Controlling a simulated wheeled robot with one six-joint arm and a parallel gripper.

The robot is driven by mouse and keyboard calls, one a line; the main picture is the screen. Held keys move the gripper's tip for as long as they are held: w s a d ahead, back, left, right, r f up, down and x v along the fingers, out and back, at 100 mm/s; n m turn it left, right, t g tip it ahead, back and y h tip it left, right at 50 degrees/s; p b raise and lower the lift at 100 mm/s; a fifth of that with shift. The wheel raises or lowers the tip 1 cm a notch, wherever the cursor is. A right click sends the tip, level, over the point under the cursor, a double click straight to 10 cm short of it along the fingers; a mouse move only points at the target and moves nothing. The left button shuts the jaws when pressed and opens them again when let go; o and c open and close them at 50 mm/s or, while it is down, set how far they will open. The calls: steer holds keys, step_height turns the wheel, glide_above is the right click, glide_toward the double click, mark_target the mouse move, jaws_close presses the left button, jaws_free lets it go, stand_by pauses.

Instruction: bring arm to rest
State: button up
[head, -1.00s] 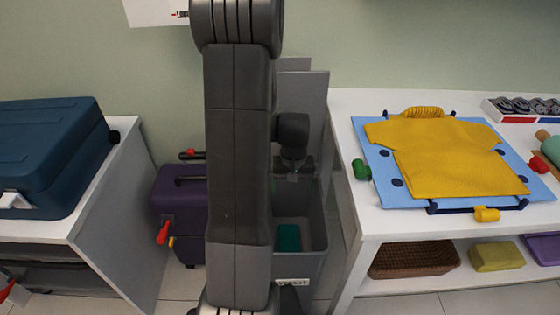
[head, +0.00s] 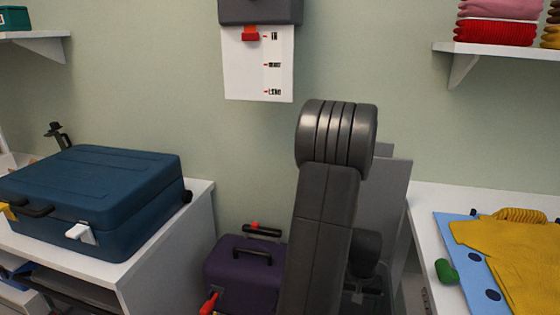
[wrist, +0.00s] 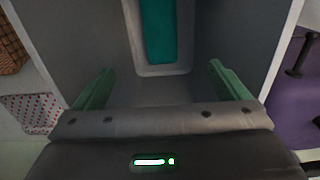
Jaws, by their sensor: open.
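My arm stands folded in the middle of the head view, its elbow up and its lower part running off the bottom edge. In the wrist view my gripper (wrist: 160,70) is open, its two green fingers wide apart with nothing between them. It points down at a grey bin (wrist: 215,30), where a teal thing (wrist: 158,30) lies on the floor of the bin. In the head view my arm hides most of the bin, and the fingers cannot be made out.
A blue suitcase (head: 95,195) lies on the left white cabinet. A purple case (head: 240,265) stands beside my arm. The right table (head: 425,210) holds a blue board (head: 465,270) with a yellow garment (head: 510,250). Wall shelves flank a white card (head: 258,70).

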steer(key=shift+r, duration=0.1)
stand_by(0.3)
step_height(320, 180, up, 12)
steer(key=a+p, duration=0.1)
steer(key=p, duration=0.9)
steer(key=shift+r, duration=0.25)
stand_by(1.0)
steer(key=shift+w, duration=0.1)
steer(key=shift+a, duration=0.15)
